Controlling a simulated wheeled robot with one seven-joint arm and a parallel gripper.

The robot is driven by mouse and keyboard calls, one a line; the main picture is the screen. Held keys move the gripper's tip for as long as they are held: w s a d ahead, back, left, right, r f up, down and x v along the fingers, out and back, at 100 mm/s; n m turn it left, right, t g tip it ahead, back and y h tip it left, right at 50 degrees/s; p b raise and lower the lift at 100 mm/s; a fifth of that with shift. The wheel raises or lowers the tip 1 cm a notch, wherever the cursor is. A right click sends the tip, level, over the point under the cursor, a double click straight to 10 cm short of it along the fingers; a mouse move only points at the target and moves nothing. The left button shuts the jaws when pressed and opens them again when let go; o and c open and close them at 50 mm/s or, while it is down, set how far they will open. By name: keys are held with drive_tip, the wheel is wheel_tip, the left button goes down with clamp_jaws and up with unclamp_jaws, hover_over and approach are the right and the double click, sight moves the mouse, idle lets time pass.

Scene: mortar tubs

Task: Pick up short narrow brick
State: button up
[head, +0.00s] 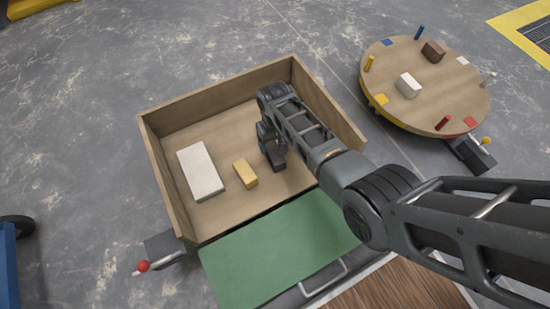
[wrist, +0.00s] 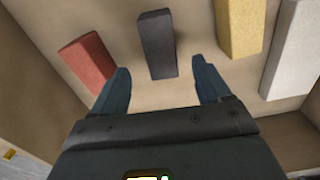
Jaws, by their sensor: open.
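In the wrist view, my gripper (wrist: 161,75) is open and empty. A dark grey brick (wrist: 157,45) lies ahead of the gap between its fingers. A shorter red brick (wrist: 87,62) lies to the left, close to the left finger. A yellow brick (wrist: 238,28) and a wide white brick (wrist: 293,50) lie to the right, partly out of frame. In the head view, my gripper (head: 271,148) is low inside a wooden box, right of the yellow brick (head: 246,173) and the white brick (head: 202,171). The red brick is hidden there by my arm. Which brick the task names is not certain.
The wooden box (head: 157,160) has raised walls at the left, back and right. A green panel (head: 275,252) lies in front of it. A round wooden turntable (head: 430,88) with pegs, a white block (head: 409,85) and a brown block (head: 433,51) stands at the right.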

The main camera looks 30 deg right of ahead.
sight(275, 153)
wheel_tip(275, 153, down, 7)
drive_tip(key=b, duration=0.4)
drive_tip(key=shift+s, duration=0.15)
drive_tip(key=shift+c, duration=0.2)
drive_tip(key=shift+r, duration=0.1)
drive_tip(key=c, duration=1.3)
